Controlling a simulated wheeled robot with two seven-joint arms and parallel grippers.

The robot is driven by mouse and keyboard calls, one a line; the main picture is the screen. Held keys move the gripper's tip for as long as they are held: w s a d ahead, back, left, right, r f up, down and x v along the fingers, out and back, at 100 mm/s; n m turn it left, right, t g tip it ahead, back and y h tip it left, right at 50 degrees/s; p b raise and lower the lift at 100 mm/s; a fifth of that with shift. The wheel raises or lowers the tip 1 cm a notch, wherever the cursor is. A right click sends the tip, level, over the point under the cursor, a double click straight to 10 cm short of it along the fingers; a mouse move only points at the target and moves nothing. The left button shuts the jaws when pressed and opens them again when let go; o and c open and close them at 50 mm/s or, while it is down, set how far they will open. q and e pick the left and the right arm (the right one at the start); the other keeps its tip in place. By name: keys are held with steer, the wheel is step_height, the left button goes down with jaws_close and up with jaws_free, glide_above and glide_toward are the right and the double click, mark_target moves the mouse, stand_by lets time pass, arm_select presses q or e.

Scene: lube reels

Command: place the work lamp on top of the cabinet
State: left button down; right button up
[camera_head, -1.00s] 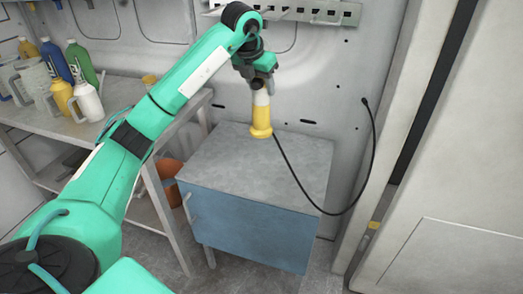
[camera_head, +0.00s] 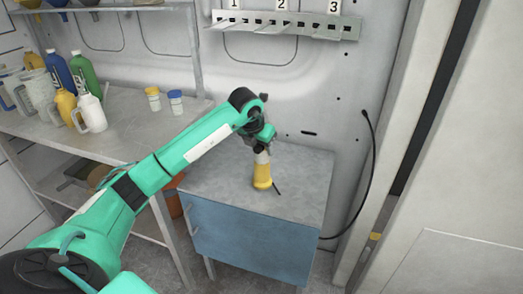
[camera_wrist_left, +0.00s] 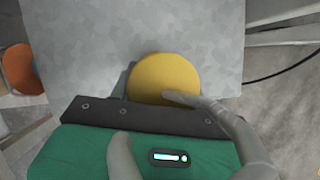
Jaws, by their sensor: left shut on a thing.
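The work lamp (camera_head: 262,177) is yellow with a pale upper part and stands upright at the cabinet top, with its lower end at or just above the surface; I cannot tell if it touches. My left gripper (camera_head: 261,148) is shut on the lamp's upper part from above. In the left wrist view the lamp shows as a yellow disc (camera_wrist_left: 163,78) partly hidden by the gripper. The cabinet (camera_head: 305,190) has a grey top and a blue front (camera_head: 245,238). My right gripper is not in view.
A black cable (camera_head: 372,160) hangs from the wall at the right of the cabinet. A workbench (camera_head: 125,135) with several bottles and jars stands at the left. A numbered rack (camera_head: 290,25) is on the back wall. The cabinet's right part is clear.

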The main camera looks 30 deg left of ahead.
arm_select(q)
steer(key=shift+f, duration=0.8)
